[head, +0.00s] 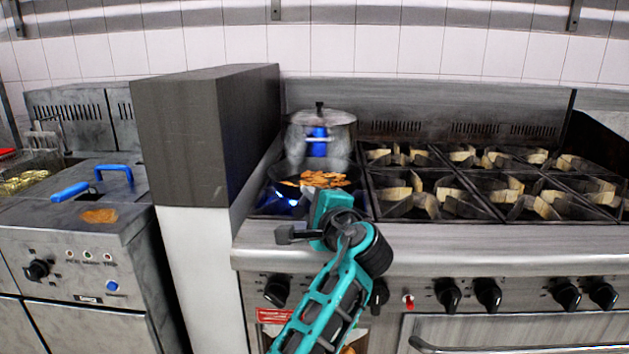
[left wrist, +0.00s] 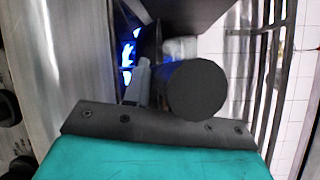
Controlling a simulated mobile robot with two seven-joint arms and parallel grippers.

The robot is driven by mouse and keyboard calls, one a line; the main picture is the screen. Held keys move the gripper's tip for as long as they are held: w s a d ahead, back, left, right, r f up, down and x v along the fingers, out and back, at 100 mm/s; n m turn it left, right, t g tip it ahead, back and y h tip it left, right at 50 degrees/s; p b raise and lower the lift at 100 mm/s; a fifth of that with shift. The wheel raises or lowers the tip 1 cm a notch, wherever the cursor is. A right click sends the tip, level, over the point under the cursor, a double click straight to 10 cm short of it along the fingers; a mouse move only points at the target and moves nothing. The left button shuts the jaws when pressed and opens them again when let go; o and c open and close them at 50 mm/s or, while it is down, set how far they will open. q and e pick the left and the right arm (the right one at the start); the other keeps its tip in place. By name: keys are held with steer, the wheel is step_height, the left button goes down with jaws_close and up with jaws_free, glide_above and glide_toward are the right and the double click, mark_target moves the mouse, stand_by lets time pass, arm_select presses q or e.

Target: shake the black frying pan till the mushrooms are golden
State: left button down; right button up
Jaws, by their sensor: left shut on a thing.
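The black frying pan (head: 277,172) is over the front-left burner of the range in the head view. Brown-orange mushroom pieces (head: 325,179) lie in it. My left gripper (head: 328,203) is in front of the pan and shut on its handle. In the left wrist view, the dark round end of the handle (left wrist: 197,91) faces the camera, and the pan's dark side shows at the top. The gripper and arm hide the pan's near side. I cannot tell whether the pan touches the grate. My right gripper is not in view.
A blue flame (head: 293,203) burns under the pan. A lidded steel pot (head: 322,128) stands close behind it. A tall dark-topped partition (head: 205,135) rises at the left, with a fryer (head: 75,245) beyond it. The burner grates (head: 445,192) to the right are empty.

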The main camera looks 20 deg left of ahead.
arm_select(q)
steer(key=w, duration=0.3)
steer(key=shift+a+r, duration=0.25)
steer(key=shift+a, duration=0.05)
steer(key=shift+w+f, duration=0.2)
steer(key=shift+w, duration=0.1)
steer(key=shift+s+r, duration=0.1)
steer(key=shift+s, duration=0.05)
steer(key=shift+p, duration=0.35)
